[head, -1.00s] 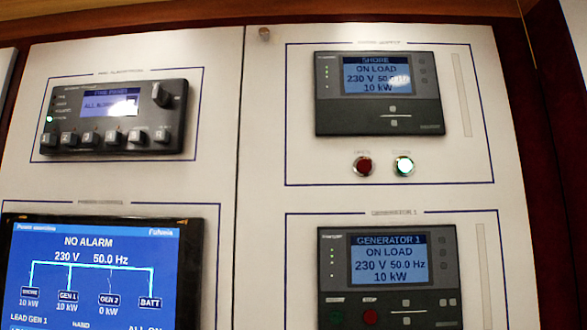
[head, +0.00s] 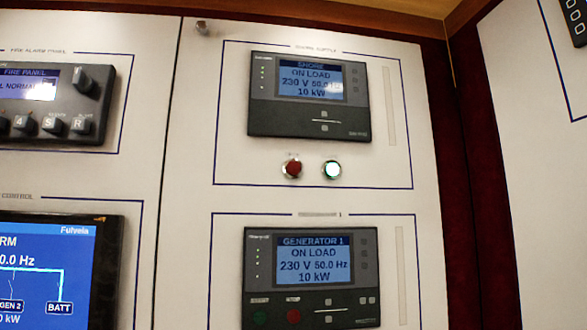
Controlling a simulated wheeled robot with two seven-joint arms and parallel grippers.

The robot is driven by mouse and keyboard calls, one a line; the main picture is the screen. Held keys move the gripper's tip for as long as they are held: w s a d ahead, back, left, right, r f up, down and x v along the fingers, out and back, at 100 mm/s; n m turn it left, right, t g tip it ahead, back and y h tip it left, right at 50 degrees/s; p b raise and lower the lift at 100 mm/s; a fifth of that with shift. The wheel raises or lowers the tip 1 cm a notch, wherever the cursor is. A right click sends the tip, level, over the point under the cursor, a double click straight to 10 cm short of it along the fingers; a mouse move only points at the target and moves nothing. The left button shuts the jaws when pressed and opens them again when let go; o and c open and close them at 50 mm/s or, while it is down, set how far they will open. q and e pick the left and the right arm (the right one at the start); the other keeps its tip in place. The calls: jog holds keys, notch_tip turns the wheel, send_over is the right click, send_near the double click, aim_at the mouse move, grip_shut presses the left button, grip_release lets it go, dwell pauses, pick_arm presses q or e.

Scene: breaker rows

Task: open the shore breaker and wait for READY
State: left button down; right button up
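The shore supply controller (head: 310,118) is a dark unit in the upper middle of the head view. Its blue screen (head: 309,80) reads SHORE, ON LOAD, 230 V, 50.0 Hz, 10 kW. Neither of my grippers shows in the head view.
The generator 1 controller (head: 312,292) is below and reads ON LOAD, 230 V, 50.0 Hz, 10 kW. The fire panel (head: 60,100) is at upper left, and a large blue display (head: 45,270) is cut off at lower left. Another white panel (head: 540,150) stands at right beyond a dark red gap.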

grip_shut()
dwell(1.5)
